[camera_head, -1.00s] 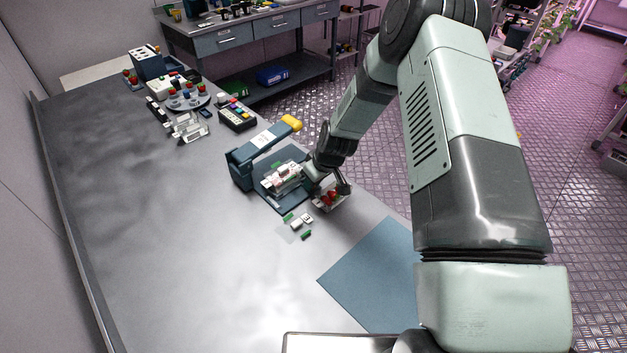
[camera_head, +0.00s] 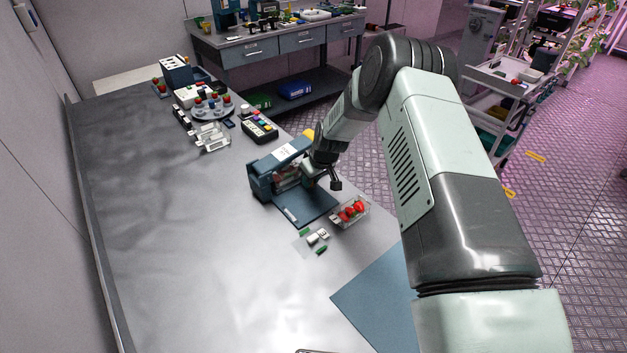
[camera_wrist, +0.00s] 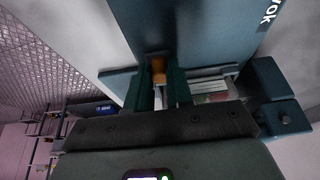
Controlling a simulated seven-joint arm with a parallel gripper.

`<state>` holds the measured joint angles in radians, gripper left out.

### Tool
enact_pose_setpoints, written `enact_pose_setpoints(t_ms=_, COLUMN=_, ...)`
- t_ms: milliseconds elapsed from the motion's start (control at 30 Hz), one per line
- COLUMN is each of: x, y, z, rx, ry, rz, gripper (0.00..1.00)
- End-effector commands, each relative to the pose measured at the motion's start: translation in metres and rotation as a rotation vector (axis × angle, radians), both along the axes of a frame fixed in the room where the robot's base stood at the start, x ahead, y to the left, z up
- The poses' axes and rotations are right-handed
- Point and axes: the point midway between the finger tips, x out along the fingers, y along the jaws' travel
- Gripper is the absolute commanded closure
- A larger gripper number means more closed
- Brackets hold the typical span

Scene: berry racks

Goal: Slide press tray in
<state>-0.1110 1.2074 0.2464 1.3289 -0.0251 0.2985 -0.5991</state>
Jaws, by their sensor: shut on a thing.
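The blue press (camera_head: 262,182) stands on the bench with its top arm raised at a slant. The press tray (camera_head: 286,183), light-coloured with its load, is in under the press's top, mostly shadowed. My gripper (camera_head: 308,182) is low at the press's right side, at the tray's near end. In the wrist view my gripper (camera_wrist: 162,90) has its green fingers close together around a small orange-brown piece (camera_wrist: 158,70), apparently the tray's handle. A pale labelled load (camera_wrist: 208,88) shows right of the fingers. The fingertips' contact is partly hidden.
A clear punnet of strawberries (camera_head: 350,212) stands right of the press base, close below my wrist. Small white and green pieces (camera_head: 316,238) lie in front. A blue mat (camera_head: 375,300) is at the near right. The bench's left half is clear.

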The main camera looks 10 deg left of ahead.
Motion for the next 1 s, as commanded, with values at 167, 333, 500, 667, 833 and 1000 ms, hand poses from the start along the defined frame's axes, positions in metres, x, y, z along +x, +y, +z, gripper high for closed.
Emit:
enact_pose_setpoints(t_ms=167, x=0.003, y=0.003, z=0.002, rx=0.006, ry=-0.014, rz=-0.001, gripper=0.61)
enact_pose_setpoints(t_ms=333, x=0.003, y=0.002, z=0.001, rx=0.005, ry=-0.011, rz=-0.001, gripper=0.54)
enact_pose_setpoints(t_ms=500, x=0.002, y=0.001, z=0.002, rx=0.003, ry=-0.009, rz=-0.001, gripper=0.54)
enact_pose_setpoints(t_ms=667, x=-0.002, y=-0.003, z=0.018, rx=0.004, ry=-0.011, rz=-0.001, gripper=0.54)
enact_pose_setpoints(t_ms=833, x=-0.011, y=-0.012, z=0.050, rx=0.004, ry=-0.012, rz=-0.001, gripper=0.54)
enact_pose_setpoints(t_ms=1000, x=-0.020, y=-0.021, z=0.079, rx=0.004, ry=-0.011, rz=-0.001, gripper=0.54)
